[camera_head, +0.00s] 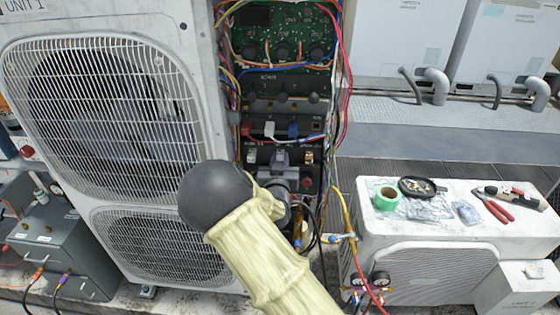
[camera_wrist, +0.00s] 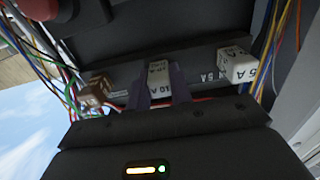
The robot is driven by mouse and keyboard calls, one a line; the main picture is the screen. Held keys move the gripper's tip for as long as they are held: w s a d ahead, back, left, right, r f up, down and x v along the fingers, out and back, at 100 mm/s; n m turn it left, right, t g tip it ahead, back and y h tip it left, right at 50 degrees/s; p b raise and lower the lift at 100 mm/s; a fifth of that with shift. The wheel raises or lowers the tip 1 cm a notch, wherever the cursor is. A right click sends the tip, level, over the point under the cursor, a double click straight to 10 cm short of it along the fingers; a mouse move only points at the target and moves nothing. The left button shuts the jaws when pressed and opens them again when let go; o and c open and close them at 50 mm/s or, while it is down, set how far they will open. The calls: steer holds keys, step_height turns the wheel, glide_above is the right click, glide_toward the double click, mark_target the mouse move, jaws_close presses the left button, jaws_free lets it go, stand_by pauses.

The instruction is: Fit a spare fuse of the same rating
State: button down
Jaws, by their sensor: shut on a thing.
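In the head view the service bay of the condenser marked UNIT 1 (camera_head: 205,30) is open. My gripper (camera_head: 280,158) is at a dark panel low in this bay. In the wrist view my gripper (camera_wrist: 161,88) has its purple fingers shut on a pale fuse block (camera_wrist: 157,68) that seems marked 10 A. I cannot tell whether it is seated in the strip. A brown fuse (camera_wrist: 97,90) is to its left and a white fuse (camera_wrist: 237,65) marked 5 A to its right. The head view also shows red (camera_head: 247,129), white (camera_head: 270,128) and blue (camera_head: 293,130) blocks in a row above.
Loose coloured wires (camera_wrist: 58,72) run along both sides of the bay. A green circuit board (camera_head: 285,38) is above. A low white unit (camera_head: 455,225) at right carries green tape (camera_head: 386,198), a dark dish (camera_head: 422,187) and red pliers (camera_head: 495,206). A grey box (camera_head: 65,250) stands at left.

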steer(key=c, duration=1.2)
jaws_free()
steer(key=s+b, duration=0.1)
steer(key=s, duration=0.4)
steer(key=s+b, duration=0.1)
steer(key=s, duration=0.5)
steer(key=s+b, duration=0.1)
steer(key=s, duration=0.5)
steer(key=shift+s+a, duration=0.2)
steer(key=shift+a, duration=0.1)
steer(key=shift+w+d, duration=0.1)
